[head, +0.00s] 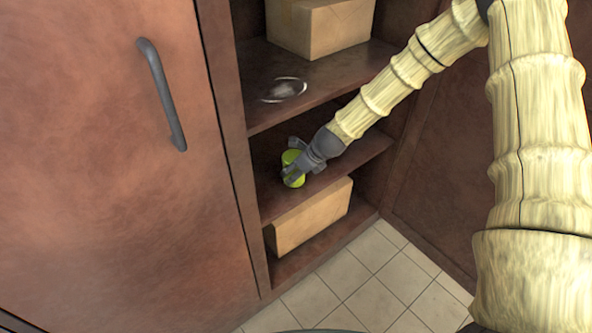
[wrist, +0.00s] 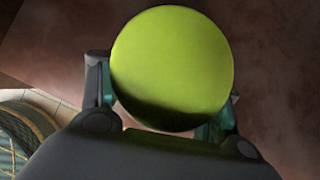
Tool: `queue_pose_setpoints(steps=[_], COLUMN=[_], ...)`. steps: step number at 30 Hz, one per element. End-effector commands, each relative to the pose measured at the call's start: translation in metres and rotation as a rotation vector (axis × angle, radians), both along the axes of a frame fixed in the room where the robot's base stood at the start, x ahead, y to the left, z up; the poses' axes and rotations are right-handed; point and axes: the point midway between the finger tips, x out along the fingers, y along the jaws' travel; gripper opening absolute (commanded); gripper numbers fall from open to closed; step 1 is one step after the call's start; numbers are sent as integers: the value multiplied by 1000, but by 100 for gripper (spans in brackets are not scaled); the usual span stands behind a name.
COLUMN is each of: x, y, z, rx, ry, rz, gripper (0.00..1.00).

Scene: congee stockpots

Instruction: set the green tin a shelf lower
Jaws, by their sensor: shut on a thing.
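The green tin (head: 291,157) is at the middle shelf (head: 262,205) of the open cabinet in the head view. It looks upright; I cannot tell whether its base touches the board. My gripper (head: 293,170) reaches in from the right and is shut on the tin. In the wrist view the tin's round green top (wrist: 172,65) fills the middle, with a finger of my gripper (wrist: 160,105) on each side. The tin hides much of the fingers there.
The upper shelf (head: 335,85) holds a cardboard box (head: 320,28) and a shiny ring-shaped item (head: 284,90). Another box (head: 310,218) stands on the bottom board below the tin. A closed door with a grey handle (head: 160,95) is at left. The middle shelf is bare right of the tin.

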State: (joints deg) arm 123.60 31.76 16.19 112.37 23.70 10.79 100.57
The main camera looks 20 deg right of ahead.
Motion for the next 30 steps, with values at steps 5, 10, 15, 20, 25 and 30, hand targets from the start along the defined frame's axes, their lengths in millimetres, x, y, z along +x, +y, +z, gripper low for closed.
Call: queue_pose_setpoints(steps=[5,10,15,20,25,30], x=[0,0,0,-1,-7,-18], y=[0,0,0,0,-5,-12], z=[-2,-2,-2,2,16,37], rx=[0,0,0,0,0,0], ry=[0,0,0,0,-1,-2], rz=[0,0,0,0,-1,-1], gripper=[74,85,85,85,85,85])
